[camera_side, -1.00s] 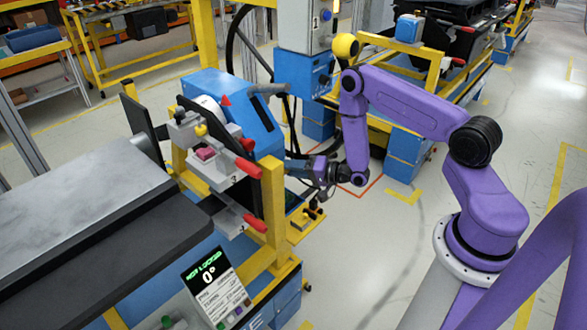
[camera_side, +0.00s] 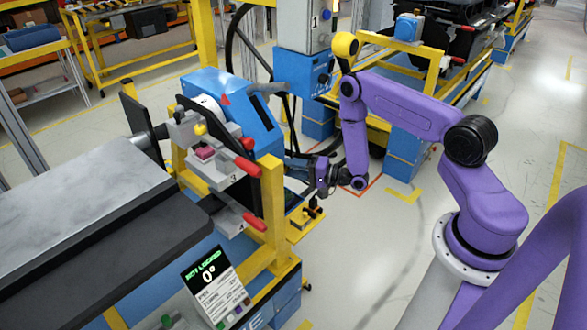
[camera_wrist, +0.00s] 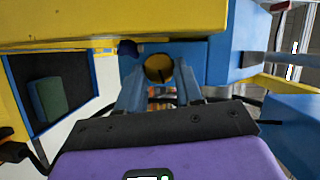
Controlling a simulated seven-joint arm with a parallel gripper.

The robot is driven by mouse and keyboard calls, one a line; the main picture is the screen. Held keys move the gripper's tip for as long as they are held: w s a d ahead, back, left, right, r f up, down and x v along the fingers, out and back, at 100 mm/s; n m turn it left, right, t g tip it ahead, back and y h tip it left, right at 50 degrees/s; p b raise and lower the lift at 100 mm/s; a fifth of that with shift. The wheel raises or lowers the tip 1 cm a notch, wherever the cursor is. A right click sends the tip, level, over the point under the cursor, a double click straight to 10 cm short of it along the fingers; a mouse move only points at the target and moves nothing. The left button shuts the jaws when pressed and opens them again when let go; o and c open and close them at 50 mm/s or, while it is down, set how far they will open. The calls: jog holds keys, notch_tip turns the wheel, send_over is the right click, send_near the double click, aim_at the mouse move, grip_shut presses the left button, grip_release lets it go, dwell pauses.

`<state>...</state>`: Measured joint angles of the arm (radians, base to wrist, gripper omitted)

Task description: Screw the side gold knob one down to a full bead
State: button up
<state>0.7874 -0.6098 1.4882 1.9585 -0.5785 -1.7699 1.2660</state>
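In the wrist view a round gold knob (camera_wrist: 158,68) shows against blue metal. My gripper (camera_wrist: 159,82) is open. Its two fingers stand apart to the left and right of the knob's face. I cannot tell how deep the knob lies between them, and no contact is clear. In the side view my gripper (camera_side: 299,166) points left at the right side of the blue fixture (camera_side: 222,100), and the yellow post partly hides its fingertips. This knob is not clear there. A display (camera_side: 207,280) reads "NOT LOCKED" and 0°.
A yellow post (camera_side: 272,200) stands close to the gripper. Red-handled clamps (camera_side: 247,166) sit on the fixture's front. A grey dashboard beam (camera_side: 85,200) extends left. A small yellow stand (camera_side: 305,222) lies below the gripper. The floor on the right is open.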

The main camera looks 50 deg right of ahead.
jog(key=shift+o, duration=0.6)
jog(key=v, duration=1.7)
jog(key=shift+s, duration=0.2)
jog(key=shift+d+r, duration=0.1)
